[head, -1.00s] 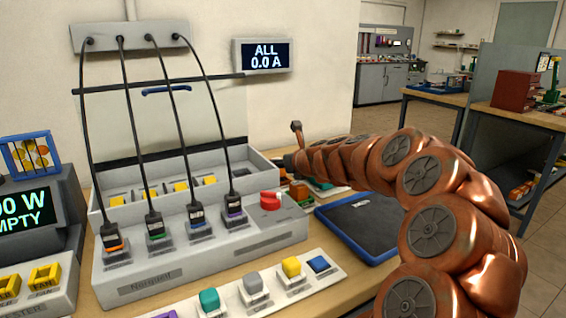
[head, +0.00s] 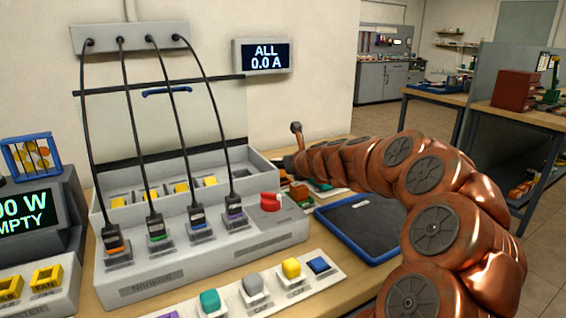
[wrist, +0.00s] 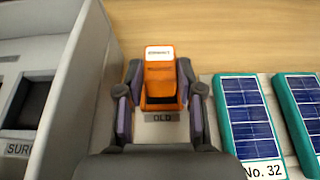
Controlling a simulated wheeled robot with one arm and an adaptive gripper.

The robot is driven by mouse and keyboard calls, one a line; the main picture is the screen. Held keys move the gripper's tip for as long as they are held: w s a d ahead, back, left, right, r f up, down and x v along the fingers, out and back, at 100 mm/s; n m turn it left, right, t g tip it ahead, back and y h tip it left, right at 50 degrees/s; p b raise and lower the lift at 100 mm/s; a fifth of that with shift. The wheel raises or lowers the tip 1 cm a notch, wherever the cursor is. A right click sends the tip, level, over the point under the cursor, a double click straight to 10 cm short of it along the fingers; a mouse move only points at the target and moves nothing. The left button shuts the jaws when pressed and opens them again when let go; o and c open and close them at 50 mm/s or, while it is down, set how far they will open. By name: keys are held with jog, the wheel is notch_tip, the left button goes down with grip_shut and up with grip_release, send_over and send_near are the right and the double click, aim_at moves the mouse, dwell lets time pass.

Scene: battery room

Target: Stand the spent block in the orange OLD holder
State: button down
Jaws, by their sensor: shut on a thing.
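In the wrist view, my gripper (wrist: 160,82) has its two dark fingers on either side of an orange piece with a white lettered top. I take this piece to be the spent block (wrist: 158,54). The gripper is shut on it. The orange holder (wrist: 161,103) is directly below and around it, with a grey OLD plate (wrist: 163,117) at its front. Block and holder overlap in similar orange, so I cannot tell whether the block's foot is seated. In the head view, my gripper is hidden beyond the end of my arm.
Blue solar panels (wrist: 248,112) in teal frames stand right of the holder. A grey box wall (wrist: 85,85) rises close on the left. In the head view, a cabled grey charger (head: 200,262), a red knob (head: 270,200) and a blue-rimmed tray (head: 360,228) share the bench.

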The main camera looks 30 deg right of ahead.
jog(key=shift+f+b, duration=0.35)
jog(key=shift+f, duration=0.45)
dwell(0.7)
jog(key=shift+r+p, duration=0.85)
jog(key=shift+p, duration=0.65)
dwell(0.7)
jog(key=shift+f+b, duration=0.4)
jog(key=shift+f, duration=0.45)
dwell(0.6)
jog(key=c, duration=1)
grip_release()
jog(key=shift+s, duration=0.1)
jog(key=shift+p+v, duration=0.5)
jog(key=shift+v, duration=0.35)
jog(key=shift+p+v, duration=1.75)
jog(key=shift+v, duration=2.85)
